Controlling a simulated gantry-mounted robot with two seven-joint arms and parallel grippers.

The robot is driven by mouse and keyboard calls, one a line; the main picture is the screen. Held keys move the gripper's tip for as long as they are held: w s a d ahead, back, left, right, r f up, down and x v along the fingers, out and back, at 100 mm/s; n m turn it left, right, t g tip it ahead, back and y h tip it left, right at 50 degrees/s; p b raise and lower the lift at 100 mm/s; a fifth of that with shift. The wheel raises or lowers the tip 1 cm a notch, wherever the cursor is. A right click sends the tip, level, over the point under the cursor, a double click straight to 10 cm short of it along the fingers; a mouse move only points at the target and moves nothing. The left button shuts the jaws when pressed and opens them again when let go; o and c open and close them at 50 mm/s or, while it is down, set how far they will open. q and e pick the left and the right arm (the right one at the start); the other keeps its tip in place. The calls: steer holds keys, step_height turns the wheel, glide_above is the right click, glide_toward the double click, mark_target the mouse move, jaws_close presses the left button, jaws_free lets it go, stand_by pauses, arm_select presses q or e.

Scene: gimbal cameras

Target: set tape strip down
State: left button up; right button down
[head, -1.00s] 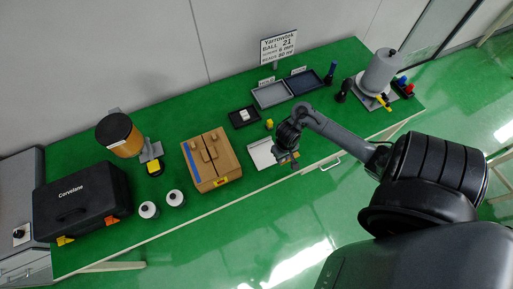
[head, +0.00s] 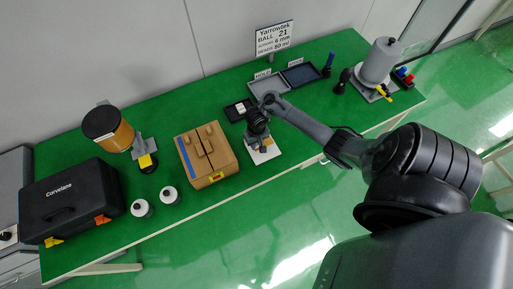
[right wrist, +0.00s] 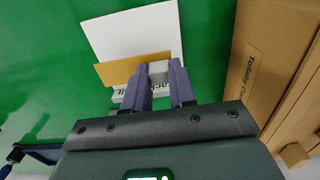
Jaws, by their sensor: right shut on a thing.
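My right gripper (right wrist: 160,88) is shut on a small grey piece (right wrist: 158,70) at its fingertips. A flat tan strip (right wrist: 115,73), likely the tape strip, extends to the left from the fingertips; how it joins the grey piece is hard to tell. My left gripper is out of view.
A cardboard box (head: 212,168) stands close to the left of the gripper; its side also shows in the right wrist view (right wrist: 265,60). Black tray (head: 234,112) and grey tray (head: 268,86) lie behind.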

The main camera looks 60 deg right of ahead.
mark_target(257, 147)
steer(key=shift+f+b, duration=0.95)
steer(key=shift+f, duration=0.95)
steer(key=shift+f, duration=0.15)
steer(key=c, duration=0.9)
jaws_free()
